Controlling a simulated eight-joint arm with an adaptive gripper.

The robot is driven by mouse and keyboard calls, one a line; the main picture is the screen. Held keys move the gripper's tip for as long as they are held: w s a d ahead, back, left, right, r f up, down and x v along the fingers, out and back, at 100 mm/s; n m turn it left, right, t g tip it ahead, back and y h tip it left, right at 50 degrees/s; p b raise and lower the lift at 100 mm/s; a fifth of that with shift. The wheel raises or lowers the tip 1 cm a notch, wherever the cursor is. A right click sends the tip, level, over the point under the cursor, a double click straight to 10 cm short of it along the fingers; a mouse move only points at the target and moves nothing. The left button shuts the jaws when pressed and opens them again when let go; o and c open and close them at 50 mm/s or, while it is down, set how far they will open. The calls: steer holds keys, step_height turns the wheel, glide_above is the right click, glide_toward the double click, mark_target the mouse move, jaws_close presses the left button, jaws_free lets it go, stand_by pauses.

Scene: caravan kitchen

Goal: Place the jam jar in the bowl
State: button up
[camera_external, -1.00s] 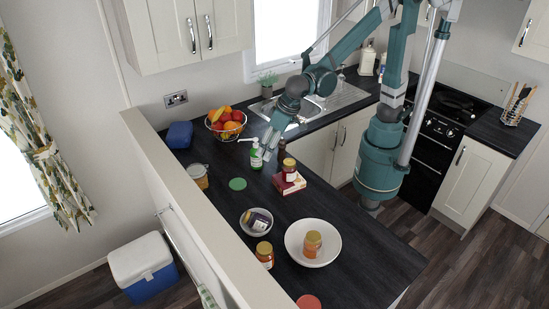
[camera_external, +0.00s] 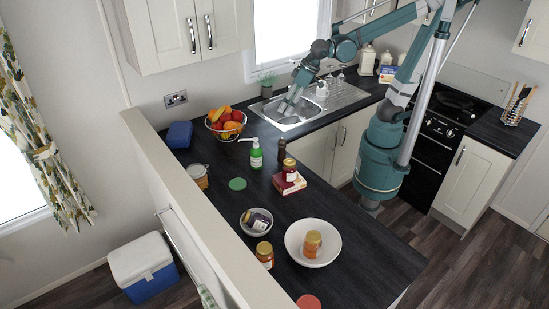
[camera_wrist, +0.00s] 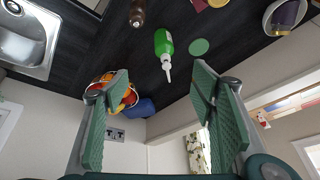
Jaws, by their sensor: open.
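Several jars stand on the dark counter in the external view. A dark jar (camera_external: 259,219) with a pale label lies tilted in a small grey-white bowl (camera_external: 244,228). An orange jar (camera_external: 312,241) stands in a wide white bowl (camera_external: 293,247). A jar with a brownish lid (camera_external: 265,256) stands beside them, and a dark red jar (camera_external: 289,170) sits on a red box. I cannot tell which one is the jam jar. My gripper (camera_external: 287,108) is open and empty, raised by the sink. Its fingers (camera_wrist: 160,78) are apart in the wrist view, where the small bowl (camera_wrist: 269,22) shows at upper right.
A green soap bottle (camera_external: 256,157), a dark pepper mill (camera_external: 281,150), a fruit bowl (camera_external: 218,131) and a blue box (camera_external: 179,134) stand toward the back. The red box (camera_external: 289,185) is near the counter's right edge. A green coaster (camera_external: 237,184) lies flat. A low wall borders the left.

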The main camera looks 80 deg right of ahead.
steer(key=s+d+f+t, duration=0.1)
steer(key=s+d, duration=0.4)
steer(key=d, duration=0.3)
steer(key=s+d+f+n+t, duration=0.1)
steer(key=s+d, duration=0.5)
steer(key=d, duration=0.2)
steer(key=shift+s+f, duration=0.3)
